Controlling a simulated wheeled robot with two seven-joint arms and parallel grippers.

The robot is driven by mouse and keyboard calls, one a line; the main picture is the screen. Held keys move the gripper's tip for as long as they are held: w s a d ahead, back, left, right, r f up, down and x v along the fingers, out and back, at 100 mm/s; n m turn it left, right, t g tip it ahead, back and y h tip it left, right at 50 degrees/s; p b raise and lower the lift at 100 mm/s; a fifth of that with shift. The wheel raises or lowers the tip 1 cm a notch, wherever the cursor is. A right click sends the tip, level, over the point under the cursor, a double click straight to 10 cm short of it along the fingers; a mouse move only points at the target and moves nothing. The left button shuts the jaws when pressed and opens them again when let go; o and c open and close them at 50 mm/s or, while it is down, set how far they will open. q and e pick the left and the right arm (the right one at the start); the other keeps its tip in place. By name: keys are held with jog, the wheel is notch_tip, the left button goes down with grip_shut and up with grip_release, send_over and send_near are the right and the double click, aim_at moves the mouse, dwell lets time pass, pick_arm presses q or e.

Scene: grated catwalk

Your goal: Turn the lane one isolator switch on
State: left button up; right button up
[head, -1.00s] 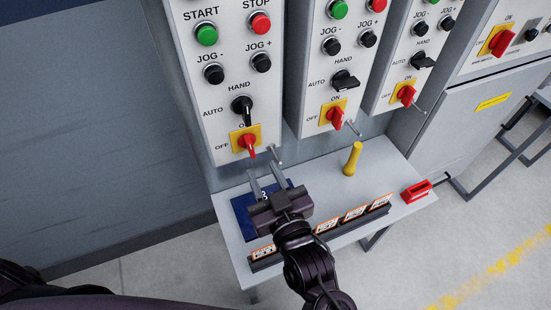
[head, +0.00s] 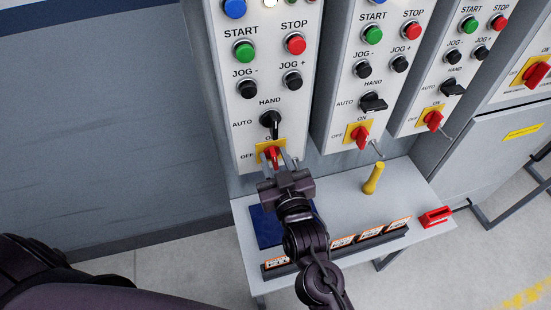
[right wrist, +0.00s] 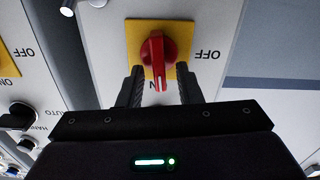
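The leftmost panel's isolator switch is a red handle on a yellow plate (head: 262,147), low on the panel, with OFF at its left and ON above. No lane number is readable here. In the right wrist view the red handle (right wrist: 157,55) appears upside down, its white mark toward the partly hidden ON lettering; I cannot tell its exact setting. My right gripper (head: 279,162) is at this switch. Its open fingers (right wrist: 160,88) stand at either side of the handle's near end, with gaps visible. My left gripper is out of view.
Two similar panels with red isolators (head: 361,134) (head: 433,120) stand to the right. A black HAND/AUTO selector (head: 271,123) sits just above the plate. The shelf below holds a blue item (head: 265,228), a yellow handle (head: 373,178), a red block (head: 435,216) and a row of labels (head: 370,236).

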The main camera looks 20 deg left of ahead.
grip_shut()
jog(key=shift+d+m, duration=0.1)
jog(key=shift+m, duration=0.7)
jog(key=shift+o, duration=0.4)
grip_release()
